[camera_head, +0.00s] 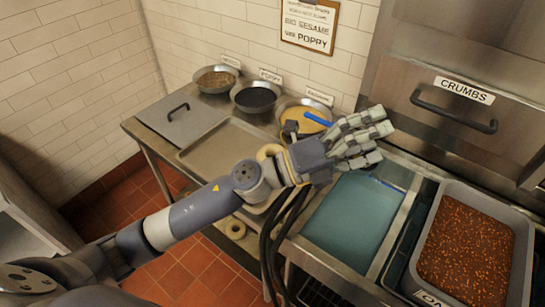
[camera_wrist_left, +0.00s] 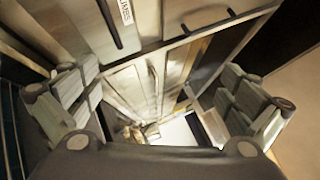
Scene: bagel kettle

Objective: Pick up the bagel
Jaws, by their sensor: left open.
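A pale ring-shaped bagel (camera_head: 235,228) shows in the head view below my left forearm, near the front edge of the counter. Another pale rounded piece (camera_head: 268,151), perhaps a second bagel, is partly hidden behind my left wrist. My left gripper (camera_head: 372,136) is above the counter, right of both pale pieces and near the teal water basin. Its fingers are spread and empty. In the left wrist view the open fingers (camera_wrist_left: 158,98) frame steel cabinet fronts, with no bagel visible between them. My right gripper is not in view.
A steel tray (camera_head: 222,138) lies on the counter, left of the teal basin (camera_head: 350,222). Bowls of toppings (camera_head: 256,97) stand along the tiled wall. A bin of brown crumbs (camera_head: 468,250) is at right, below a drawer labelled CRUMBS (camera_head: 455,108). Dark hoses hang by my arm.

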